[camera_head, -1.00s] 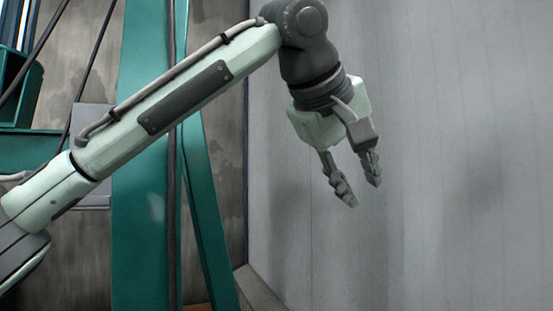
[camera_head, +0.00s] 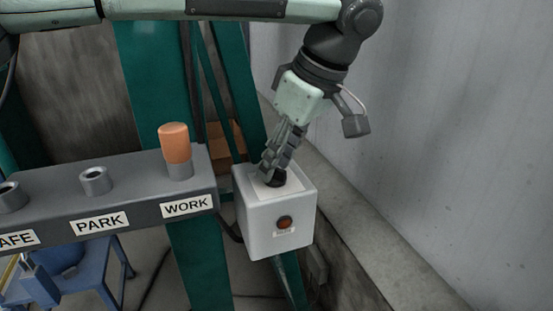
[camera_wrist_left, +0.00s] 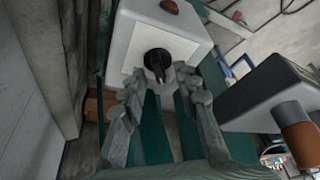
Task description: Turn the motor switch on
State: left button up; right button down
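The motor switch is a black rotary knob (camera_head: 276,179) on a white plate on top of a light grey box (camera_head: 250,205). In the left wrist view the knob (camera_wrist_left: 157,62) shows uncovered, with its pointer toward the bottom of the picture. My left gripper (camera_head: 272,165) points down at the knob, its fingers partly hiding it in the head view. In the left wrist view the gripper (camera_wrist_left: 160,95) is open, with one finger to each side just below the knob. I cannot tell whether the fingers touch it. My right gripper is out of view.
A dark grey holder (camera_head: 135,190) labelled PARK and WORK stands left of the box. An orange-topped peg (camera_head: 175,145) is in its WORK socket; the PARK socket (camera_head: 95,180) is empty. A grey wall (camera_head: 420,130) rises at right. A blue stool (camera_head: 85,270) is below.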

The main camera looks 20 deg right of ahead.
pick_arm(q)
jog(key=shift+w+f, duration=0.1)
jog(key=shift+f, duration=0.15)
grip_shut()
